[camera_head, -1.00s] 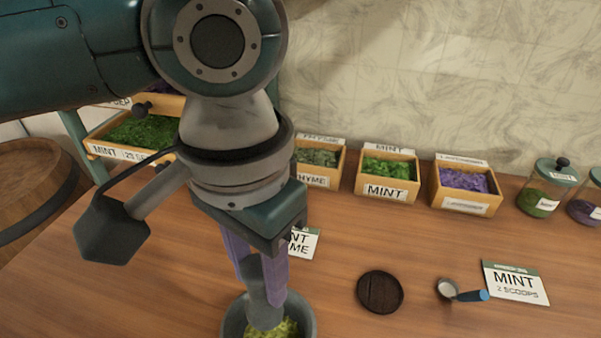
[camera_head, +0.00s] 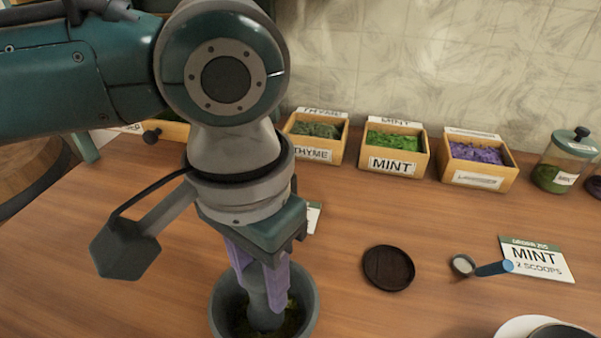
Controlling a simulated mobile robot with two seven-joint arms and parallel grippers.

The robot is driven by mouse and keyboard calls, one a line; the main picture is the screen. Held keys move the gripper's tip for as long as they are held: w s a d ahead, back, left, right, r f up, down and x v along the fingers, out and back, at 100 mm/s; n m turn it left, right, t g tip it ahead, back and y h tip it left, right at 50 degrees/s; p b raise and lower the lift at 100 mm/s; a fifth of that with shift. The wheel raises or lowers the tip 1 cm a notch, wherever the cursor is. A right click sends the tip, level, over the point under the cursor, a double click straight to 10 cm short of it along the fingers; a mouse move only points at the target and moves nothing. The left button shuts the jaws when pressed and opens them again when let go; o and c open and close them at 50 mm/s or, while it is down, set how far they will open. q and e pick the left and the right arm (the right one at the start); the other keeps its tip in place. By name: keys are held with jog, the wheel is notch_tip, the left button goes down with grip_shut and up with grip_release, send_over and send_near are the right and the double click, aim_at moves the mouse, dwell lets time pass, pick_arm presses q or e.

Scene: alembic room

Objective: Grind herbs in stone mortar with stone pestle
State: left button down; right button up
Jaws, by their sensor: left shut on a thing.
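The grey stone mortar (camera_head: 219,308) stands on the wooden table at the bottom centre, with dark green herbs (camera_head: 291,322) inside. My left gripper (camera_head: 262,290) points down over it, its purple fingers shut on the grey stone pestle (camera_head: 261,313). The pestle's lower end is inside the mortar among the herbs. The fingers and pestle hide part of the herbs. My right gripper is not in view.
Boxes of thyme (camera_head: 316,138), mint (camera_head: 393,148) and lavender (camera_head: 477,161) line the back. A jar (camera_head: 563,160) stands at right. A dark round lid (camera_head: 388,268), a blue-handled scoop (camera_head: 492,268), a mint card (camera_head: 536,259) and a white-rimmed dish (camera_head: 510,328) lie right of the mortar.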

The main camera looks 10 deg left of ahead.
pick_arm(q)
jog(key=shift+f, duration=0.4)
dwell(0.8)
